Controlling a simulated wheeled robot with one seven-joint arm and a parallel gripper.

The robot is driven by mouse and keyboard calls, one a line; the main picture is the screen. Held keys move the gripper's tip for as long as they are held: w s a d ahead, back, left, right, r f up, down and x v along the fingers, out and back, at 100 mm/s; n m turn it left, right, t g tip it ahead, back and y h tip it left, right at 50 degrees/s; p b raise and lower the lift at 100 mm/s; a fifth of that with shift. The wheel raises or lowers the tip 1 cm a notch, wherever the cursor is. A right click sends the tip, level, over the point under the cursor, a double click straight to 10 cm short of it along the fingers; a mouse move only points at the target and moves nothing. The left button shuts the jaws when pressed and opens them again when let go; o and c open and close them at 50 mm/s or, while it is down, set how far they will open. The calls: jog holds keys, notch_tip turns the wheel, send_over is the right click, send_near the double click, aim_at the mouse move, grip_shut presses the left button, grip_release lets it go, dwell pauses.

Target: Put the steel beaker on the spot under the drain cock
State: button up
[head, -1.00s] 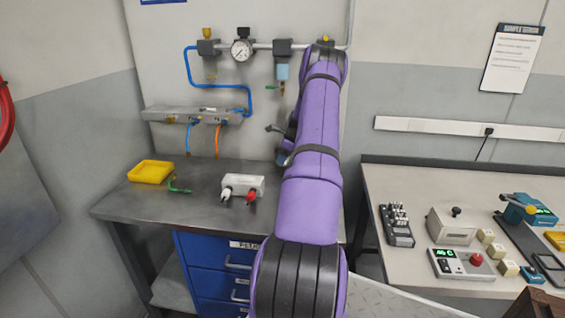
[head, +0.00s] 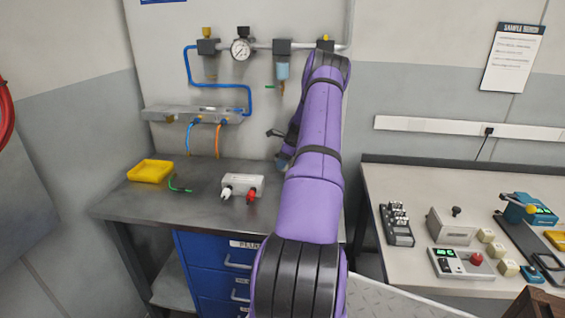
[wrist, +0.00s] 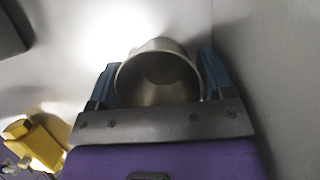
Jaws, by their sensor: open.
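The steel beaker (wrist: 160,82) shows in the wrist view, its round open mouth facing the camera. It lies between the two blue fingers of my open gripper (wrist: 159,62). I cannot tell whether either finger touches it. In the head view my purple arm reaches over the right side of the bench and hides the beaker and most of the gripper. The drain cock, with a small green lever (head: 270,87), hangs under a pale blue bowl (head: 282,71) on the wall pipe. The spot below it cannot be made out.
A dark bench top (head: 140,205) carries a yellow tray (head: 150,171), a green hooked piece (head: 178,184) and a white box (head: 242,184) with red and white plugs. A second bench (head: 390,180) with instruments stands to the right. A yellow object (wrist: 35,145) lies lower left in the wrist view.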

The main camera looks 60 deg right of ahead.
jog(key=v, duration=1.2)
jog(key=shift+s+f, duration=0.1)
jog(key=shift+s, duration=0.05)
dwell(0.9)
